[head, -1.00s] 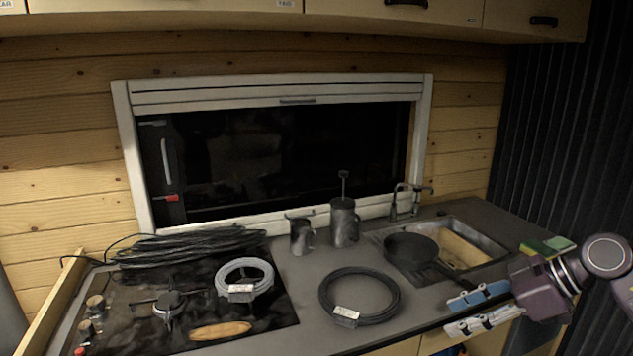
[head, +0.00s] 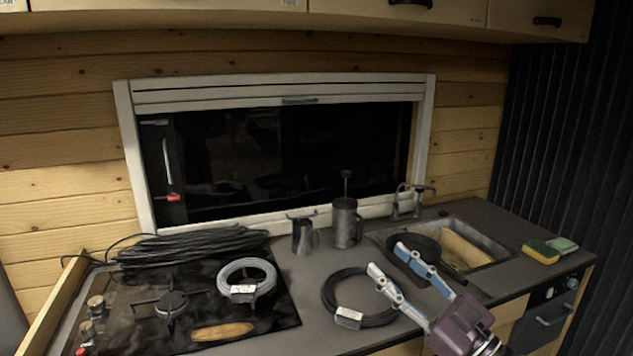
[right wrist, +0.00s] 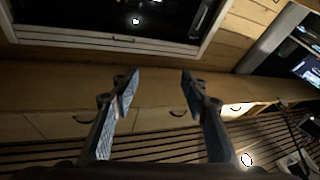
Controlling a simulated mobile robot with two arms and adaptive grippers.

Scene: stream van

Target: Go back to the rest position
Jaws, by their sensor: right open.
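My right gripper (head: 385,262) is open and empty in the head view, in front of the counter's right half. Its blue-and-white fingers overlap the black cable coil (head: 332,294) and the pan (head: 418,250) in the picture. The two fingers also show apart in the right wrist view (right wrist: 155,85), with nothing between them. My left gripper is not in view.
The counter holds a hob (head: 130,315) with a grey cable coil (head: 230,271), a dark cable bundle (head: 190,243), a pitcher (head: 303,237) and a press pot (head: 344,226). A sink (head: 485,246) and sponges (head: 540,251) are at the right.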

